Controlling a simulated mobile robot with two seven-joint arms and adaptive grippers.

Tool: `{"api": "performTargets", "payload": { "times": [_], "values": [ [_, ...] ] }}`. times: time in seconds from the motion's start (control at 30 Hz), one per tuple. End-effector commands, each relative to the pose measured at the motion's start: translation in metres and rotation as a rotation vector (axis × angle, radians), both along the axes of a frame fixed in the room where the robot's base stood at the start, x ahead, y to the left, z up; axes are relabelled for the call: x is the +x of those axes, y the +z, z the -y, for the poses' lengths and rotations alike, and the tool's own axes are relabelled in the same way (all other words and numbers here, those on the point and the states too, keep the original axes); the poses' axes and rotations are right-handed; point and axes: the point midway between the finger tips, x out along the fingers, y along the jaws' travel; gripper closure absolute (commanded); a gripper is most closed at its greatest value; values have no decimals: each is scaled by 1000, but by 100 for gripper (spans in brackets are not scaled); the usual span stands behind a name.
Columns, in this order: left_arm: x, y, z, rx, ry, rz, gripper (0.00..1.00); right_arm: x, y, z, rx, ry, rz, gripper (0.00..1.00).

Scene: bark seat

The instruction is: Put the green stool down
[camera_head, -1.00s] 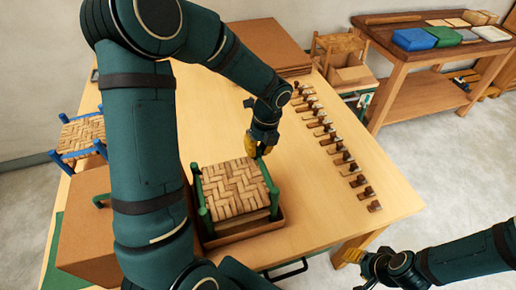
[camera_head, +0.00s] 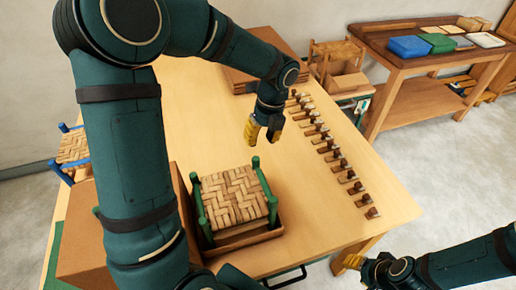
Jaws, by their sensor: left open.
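The green stool (camera_head: 234,198) has green posts and a woven bark seat. It stands upright in a shallow brown tray (camera_head: 262,238) near the front of the table. My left gripper (camera_head: 262,142) has yellow fingertips. It hangs above and behind the stool, apart from it, open and empty. My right gripper (camera_head: 352,262) is low at the right, beyond the table's front edge; its jaw state is unclear. The stool's lower legs are partly hidden by the tray wall.
A row of small brown-handled tools (camera_head: 335,160) lies along the table's right side. A blue stool (camera_head: 72,148) stands at the left, beside a cardboard box (camera_head: 80,245). Brown boards (camera_head: 240,82) lie at the back. The table (camera_head: 310,215) is clear between stool and tools.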

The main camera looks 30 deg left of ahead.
Motion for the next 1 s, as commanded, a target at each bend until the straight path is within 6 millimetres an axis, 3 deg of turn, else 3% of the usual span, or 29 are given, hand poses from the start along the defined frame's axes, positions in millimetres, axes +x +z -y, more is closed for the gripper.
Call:
{"api": "performTargets", "payload": {
  "times": [0.1, 0.3, 1.0],
  "values": [
    [4, 21, 2, 0, 1, 2, 61, 0, 4, 0, 1, 0, 0, 53],
    [6, 37, 4, 0, 0, 0, 61, 0, 5, 0, 1, 0, 0, 53],
    [6, 39, 4, 0, 0, -1, 61, 0, 5, 0, 1, 0, 0, 53]
  ]
}}
